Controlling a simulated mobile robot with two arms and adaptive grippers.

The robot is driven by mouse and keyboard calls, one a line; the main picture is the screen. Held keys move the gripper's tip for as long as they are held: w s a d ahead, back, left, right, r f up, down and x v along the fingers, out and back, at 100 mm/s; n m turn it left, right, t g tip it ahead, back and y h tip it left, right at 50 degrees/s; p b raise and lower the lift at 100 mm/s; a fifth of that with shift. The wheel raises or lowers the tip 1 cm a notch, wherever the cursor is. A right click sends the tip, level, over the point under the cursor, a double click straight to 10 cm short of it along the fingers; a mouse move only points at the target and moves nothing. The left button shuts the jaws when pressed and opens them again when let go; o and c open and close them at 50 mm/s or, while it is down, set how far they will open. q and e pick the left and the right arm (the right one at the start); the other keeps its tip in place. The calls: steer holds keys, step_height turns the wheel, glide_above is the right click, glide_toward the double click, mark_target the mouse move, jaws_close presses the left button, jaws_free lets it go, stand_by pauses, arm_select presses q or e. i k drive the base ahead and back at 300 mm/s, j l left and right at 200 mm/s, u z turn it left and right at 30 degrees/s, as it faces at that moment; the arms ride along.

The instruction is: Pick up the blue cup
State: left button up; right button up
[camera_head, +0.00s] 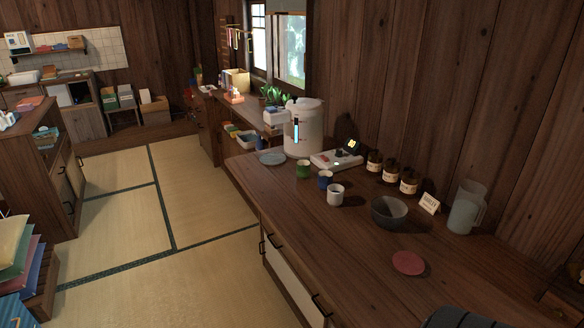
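The small blue cup (325,179) stands upright on the wooden counter (370,275). It is between a green cup (303,170) at its left and a white cup (335,194) at its right and nearer to me; the white cup stands close to it. Neither of my grippers can be seen. A dark rounded shape at the bottom right edge may be part of my arm, but too little of it shows to tell.
Behind the cups stand a white dispenser (304,128), a scale-like device (336,159) and several brown jars (391,174). A dark bowl (389,211), a pitcher (466,208) and a red disc (408,263) are to the right. The counter's front is clear.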

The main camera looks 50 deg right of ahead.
mark_target(325, 181)
steer(key=i, duration=2)
steer(key=i+z, duration=0.4)
steer(key=i+j+z, duration=0.15)
steer(key=z, duration=0.3)
steer(key=i+j+z, duration=0.2)
steer(key=z, duration=0.2)
steer(key=i+j, duration=0.05)
steer(key=i, duration=0.05)
